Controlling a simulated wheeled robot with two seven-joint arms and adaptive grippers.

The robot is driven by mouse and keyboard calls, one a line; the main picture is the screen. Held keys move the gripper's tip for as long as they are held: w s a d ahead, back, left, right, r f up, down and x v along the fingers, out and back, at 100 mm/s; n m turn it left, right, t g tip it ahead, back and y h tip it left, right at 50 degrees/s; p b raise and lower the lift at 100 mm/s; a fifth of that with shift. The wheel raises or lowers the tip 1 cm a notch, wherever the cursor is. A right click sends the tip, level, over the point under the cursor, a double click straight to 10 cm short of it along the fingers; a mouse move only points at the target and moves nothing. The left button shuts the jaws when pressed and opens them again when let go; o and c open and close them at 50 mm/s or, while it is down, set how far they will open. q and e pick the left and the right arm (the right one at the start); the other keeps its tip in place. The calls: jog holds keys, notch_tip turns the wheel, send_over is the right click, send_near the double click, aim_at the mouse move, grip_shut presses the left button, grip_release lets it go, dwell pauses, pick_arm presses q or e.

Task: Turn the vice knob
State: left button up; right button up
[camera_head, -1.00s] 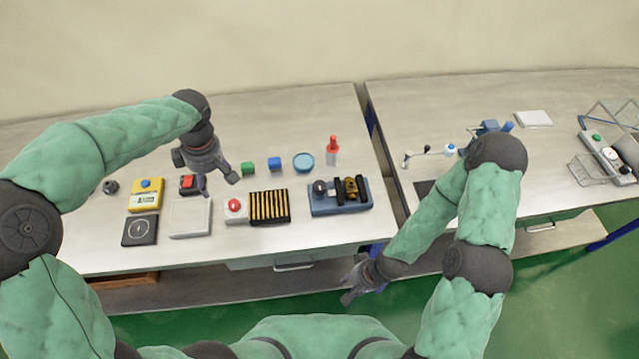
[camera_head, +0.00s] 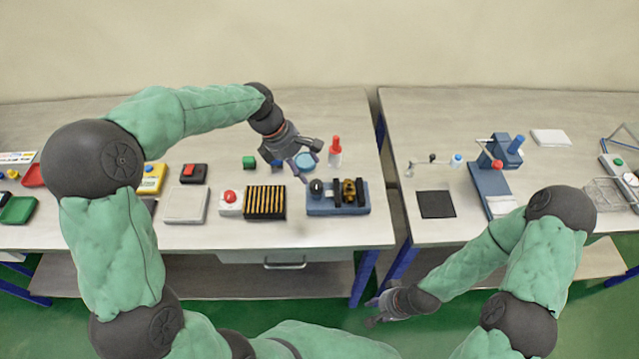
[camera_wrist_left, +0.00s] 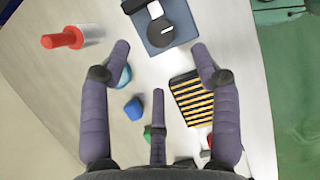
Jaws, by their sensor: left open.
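The vice is a blue base (camera_head: 326,207) on the left table in the head view, with brass and black parts on top. Its dark round knob (camera_head: 316,187) is at the left end, and in the left wrist view the knob (camera_wrist_left: 161,33) shows a white mark near the top middle. My left gripper (camera_head: 312,163) is open and empty, above the table just behind and left of the vice. In the left wrist view its fingers (camera_wrist_left: 160,60) are spread, with the knob beyond them. My right gripper (camera_head: 372,312) hangs low in front of the tables; its fingers are too small to judge.
A red-capped bottle (camera_head: 336,152) stands behind the vice. A blue dish (camera_head: 305,162) and a blue cube (camera_wrist_left: 134,109) lie near my left gripper. A black-and-yellow striped block (camera_head: 265,203) sits left of the vice. The table front right of the vice is bare.

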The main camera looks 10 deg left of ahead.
aim_at(316, 184)
pick_arm(q)
jog(key=b+x, duration=0.1)
jog(key=x, duration=0.7)
jog(key=shift+f+b, duration=0.1)
jog(key=shift+b, duration=0.2)
jog(key=c, duration=1.1)
